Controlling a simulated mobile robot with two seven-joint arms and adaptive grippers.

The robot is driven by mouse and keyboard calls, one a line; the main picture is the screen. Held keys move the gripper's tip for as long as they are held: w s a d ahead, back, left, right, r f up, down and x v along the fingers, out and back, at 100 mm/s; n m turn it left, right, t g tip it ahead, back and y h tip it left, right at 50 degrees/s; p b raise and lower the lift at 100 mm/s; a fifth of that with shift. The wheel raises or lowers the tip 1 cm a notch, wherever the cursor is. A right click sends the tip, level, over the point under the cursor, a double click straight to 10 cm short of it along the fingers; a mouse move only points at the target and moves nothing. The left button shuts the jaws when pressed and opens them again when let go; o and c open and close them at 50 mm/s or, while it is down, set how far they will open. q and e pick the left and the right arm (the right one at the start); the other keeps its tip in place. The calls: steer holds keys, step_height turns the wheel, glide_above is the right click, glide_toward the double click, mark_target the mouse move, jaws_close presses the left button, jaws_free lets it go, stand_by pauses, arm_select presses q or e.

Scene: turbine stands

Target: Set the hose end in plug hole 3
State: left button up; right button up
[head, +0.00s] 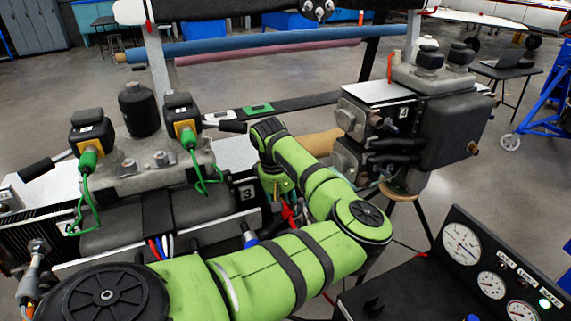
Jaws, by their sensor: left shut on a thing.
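My left arm comes in from the lower left, bends at the elbow and reaches back to the middle. My left gripper (277,184) points down beside the stand's panel marked 3 (247,193), partly hidden by my own forearm. It is shut on what looks like the hose end, with red hose (288,214) showing just below. The fingertips and the exact grip are too small and covered to make out. Plug hole 3 itself cannot be picked out; the area around the label is partly covered by my arm. My right gripper is not in view.
Two yellow-and-black boxes (183,115) with green cables stand on the left unit. A unit marked 4 (403,113) stands at the right. A black gauge panel (480,265) is at lower right. A blue-tipped hose (249,236) lies close to my arm.

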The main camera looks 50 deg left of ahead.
arm_select(q)
steer(key=shift+w+a+r, duration=0.1)
steer(key=shift+a+r, duration=0.15)
steer(key=shift+a, duration=0.05)
steer(key=o, duration=1.3)
steer(key=shift+a+r, duration=0.25)
steer(key=shift+r, duration=0.65)
steer(key=shift+c, duration=0.4)
step_height(320, 180, up, 2)
steer(key=shift+o, duration=1.1)
steer(key=shift+s+r, duration=0.25)
steer(key=shift+r, duration=0.5)
steer(key=shift+s+r, duration=0.2)
steer(key=shift+r, duration=0.55)
steer(key=shift+d+f, duration=0.1)
